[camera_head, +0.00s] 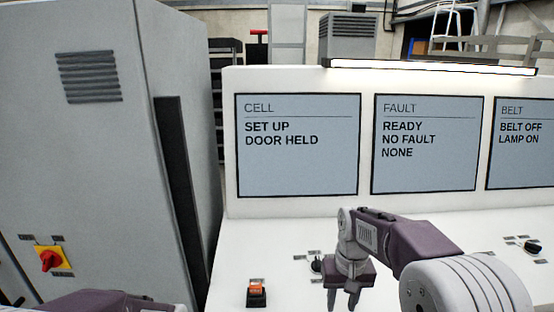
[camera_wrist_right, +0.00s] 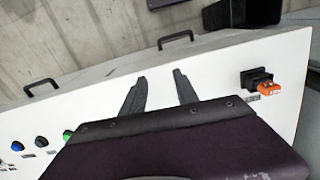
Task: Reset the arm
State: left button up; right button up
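My right arm (camera_head: 425,245) reaches in from the lower right over the white console. Its gripper (camera_head: 343,302) points down above the console's sloped panel, to the right of an orange rocker switch (camera_head: 256,288). The two fingers are apart with nothing between them. The right wrist view also shows the open gripper (camera_wrist_right: 158,82), with the orange-and-black switch (camera_wrist_right: 264,84) off to its right. Only a purple part of my left arm (camera_head: 105,301) shows at the bottom left; its gripper is out of view.
The console (camera_head: 260,235) carries screens reading "SET UP DOOR HELD", "READY NO FAULT NONE" and "BELT OFF LAMP ON". A black knob (camera_head: 316,264) sits close behind the right gripper. A grey cabinet (camera_head: 115,170) with a red knob (camera_head: 50,259) stands left.

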jog(key=s+d+f+t+b, duration=0.1)
jog(key=s+f+b, duration=0.3)
jog(key=s+f, duration=0.9)
jog(key=shift+s+d+f, duration=0.2)
jog(key=shift+d+f, duration=0.2)
jog(key=shift+d, duration=0.15)
